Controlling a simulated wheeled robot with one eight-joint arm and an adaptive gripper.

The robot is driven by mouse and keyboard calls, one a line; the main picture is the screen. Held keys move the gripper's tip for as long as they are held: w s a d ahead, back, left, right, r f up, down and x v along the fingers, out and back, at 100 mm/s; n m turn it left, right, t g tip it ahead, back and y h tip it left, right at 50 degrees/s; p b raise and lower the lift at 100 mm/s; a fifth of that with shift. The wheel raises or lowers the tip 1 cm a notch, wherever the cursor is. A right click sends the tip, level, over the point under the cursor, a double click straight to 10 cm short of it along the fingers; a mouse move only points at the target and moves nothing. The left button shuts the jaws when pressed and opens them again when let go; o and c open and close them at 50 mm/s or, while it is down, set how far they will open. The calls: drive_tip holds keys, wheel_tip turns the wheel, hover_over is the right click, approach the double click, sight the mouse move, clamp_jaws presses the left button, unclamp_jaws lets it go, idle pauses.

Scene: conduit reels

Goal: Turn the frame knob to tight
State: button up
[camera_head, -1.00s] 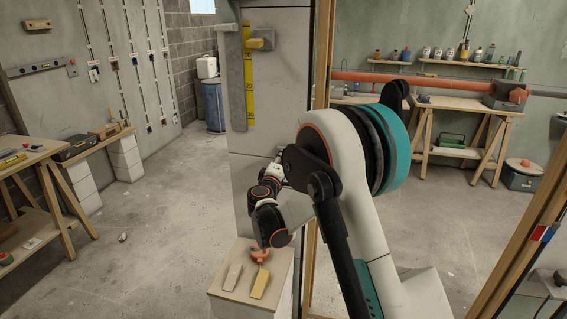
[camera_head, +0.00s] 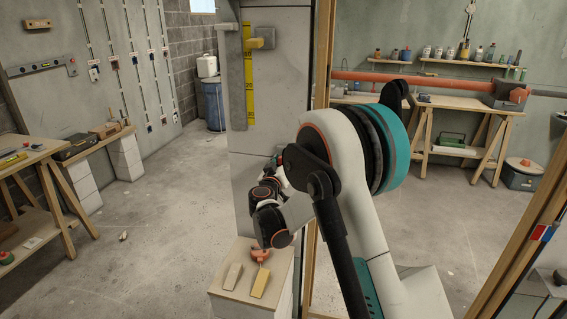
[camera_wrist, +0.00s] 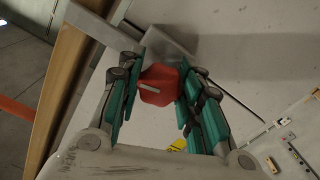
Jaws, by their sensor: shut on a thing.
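The frame knob is a red, faceted knob (camera_wrist: 158,96) with a pale pointer line on its face, seen in the middle of the wrist view. My gripper (camera_wrist: 160,78) has teal-padded fingers on the knob's left and right sides and is shut on it. The pointer line slants slightly down to the right in that view. A grey metal bracket (camera_wrist: 176,45) lies just behind the knob. In the head view my arm hides most of the knob and gripper; no tight or loose marking is readable.
A wooden post (camera_head: 322,60) stands just right of the grey panel (camera_head: 280,90). A small box-like stand (camera_head: 235,281) below my wrist bears two wedge-like blocks and an orange-red item. A workbench (camera_head: 40,150) stands at left; the floor between is mostly clear.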

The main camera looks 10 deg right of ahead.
drive_tip(key=m, duration=0.4)
drive_tip(key=shift+m, duration=0.4)
idle(0.4)
drive_tip(key=o, duration=1.1)
drive_tip(key=shift+f, duration=0.1)
drive_tip(key=v, duration=1.2)
